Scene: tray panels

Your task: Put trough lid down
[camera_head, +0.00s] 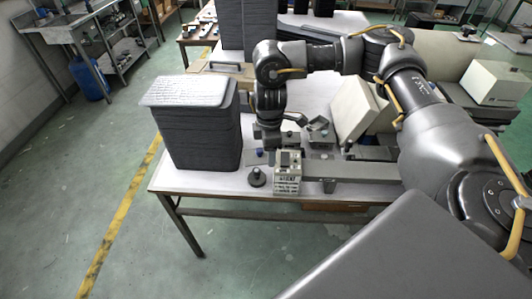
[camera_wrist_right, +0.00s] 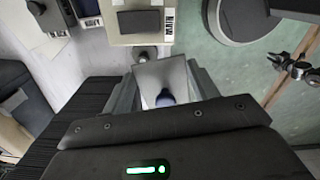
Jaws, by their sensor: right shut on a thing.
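The trough lid looks like a small grey plate with a blue knob; it shows in the wrist view (camera_wrist_right: 153,73), between the finger ends of my right gripper (camera_wrist_right: 166,98). The fingers are shut on it around the blue knob. In the head view, my right gripper (camera_head: 269,147) points down over the table beside the dark stack, with what looks like the grey lid (camera_head: 252,158) just below and left of it. Whether the lid touches the table cannot be told. I cannot pick out the trough with certainty. My left gripper is not in view.
A tall stack of dark trays (camera_head: 200,130) stands close left of the gripper. A small beige box (camera_head: 287,180) and a black round-based object (camera_head: 257,178) stand in front. A grey open bin (camera_head: 319,130) and a slanted beige panel (camera_head: 355,108) are to the right.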

